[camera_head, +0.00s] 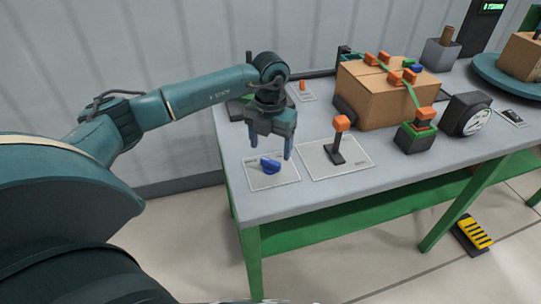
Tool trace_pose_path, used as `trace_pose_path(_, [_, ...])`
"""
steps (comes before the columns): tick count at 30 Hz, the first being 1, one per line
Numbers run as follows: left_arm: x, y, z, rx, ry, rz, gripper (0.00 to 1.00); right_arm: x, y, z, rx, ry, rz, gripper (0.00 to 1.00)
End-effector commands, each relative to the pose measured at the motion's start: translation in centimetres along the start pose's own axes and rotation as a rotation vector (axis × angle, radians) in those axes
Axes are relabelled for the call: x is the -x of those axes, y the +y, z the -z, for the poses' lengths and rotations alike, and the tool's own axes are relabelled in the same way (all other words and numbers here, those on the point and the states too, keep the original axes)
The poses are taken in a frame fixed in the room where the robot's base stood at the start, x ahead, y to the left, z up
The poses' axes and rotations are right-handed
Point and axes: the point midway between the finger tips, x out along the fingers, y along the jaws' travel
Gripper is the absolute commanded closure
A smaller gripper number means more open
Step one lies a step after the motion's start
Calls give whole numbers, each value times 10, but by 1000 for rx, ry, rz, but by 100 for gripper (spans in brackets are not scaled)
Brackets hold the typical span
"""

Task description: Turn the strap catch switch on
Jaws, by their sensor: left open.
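My left gripper (269,152) points down over the left end of the table, open and empty, its two dark blue fingers apart. A blue knob (270,165) on a white plate (288,176) lies just below and between the fingertips in the picture; I cannot tell the height gap. To its right, an orange-topped lever (342,124) stands on another plate. A small orange switch (303,86) sits on a plate farther back. The labels are too small to read, so I cannot tell which is the strap catch switch. My right gripper is not in view.
A cardboard box (385,103) with a green strap and orange clips stands on the grey table (225,130). Right of it are a green-and-black block (414,140) and a round dial (466,114). A teal turntable (500,80) is at the far right. A yellow-striped pedal (474,232) is on the floor.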

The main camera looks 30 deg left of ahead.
Motion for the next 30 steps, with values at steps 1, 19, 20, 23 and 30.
trace_pose_path(1, [-10, 0, 0, 1, 3, 0, 27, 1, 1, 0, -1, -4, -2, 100])
trace_pose_path(19, [-49, -1, 0, -1, -1, 2, 27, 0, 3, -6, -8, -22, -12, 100])
trace_pose_path(20, [-49, -1, 0, -1, -1, 2, 27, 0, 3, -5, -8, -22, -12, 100])
trace_pose_path(23, [-49, -1, 0, -1, -1, 2, 35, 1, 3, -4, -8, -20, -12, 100])
trace_pose_path(30, [-49, -1, 0, 0, -1, 2, 54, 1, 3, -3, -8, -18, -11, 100])
